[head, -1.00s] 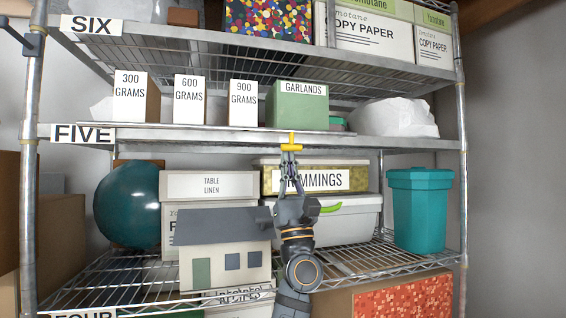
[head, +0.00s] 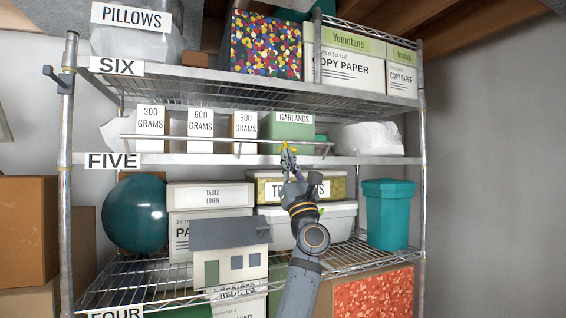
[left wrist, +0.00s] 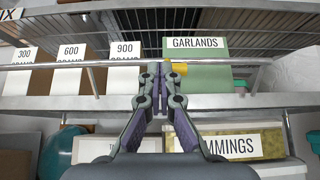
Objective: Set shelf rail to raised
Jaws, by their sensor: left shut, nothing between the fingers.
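The shelf rail (head: 200,138) is a thin metal bar across the front of shelf FIVE (head: 220,160). It stands above the shelf edge on short posts, in front of the weight boxes and the green garlands box. It also shows in the left wrist view (left wrist: 70,65), crossing in front of the box labels. A small yellow tab (left wrist: 178,68) shows at the rail, just right of my fingertips. My left gripper (head: 287,156) is shut and empty, with its tips at the rail beside the tab; whether they touch it I cannot tell. My right gripper is not in view.
Below are a trimmings box (head: 335,188), a white tub (head: 340,222), a model house (head: 228,250), a teal ball (head: 135,212) and a teal bin (head: 388,215). Shelf SIX (head: 250,88) is overhead. A metal upright (head: 422,180) stands at the right.

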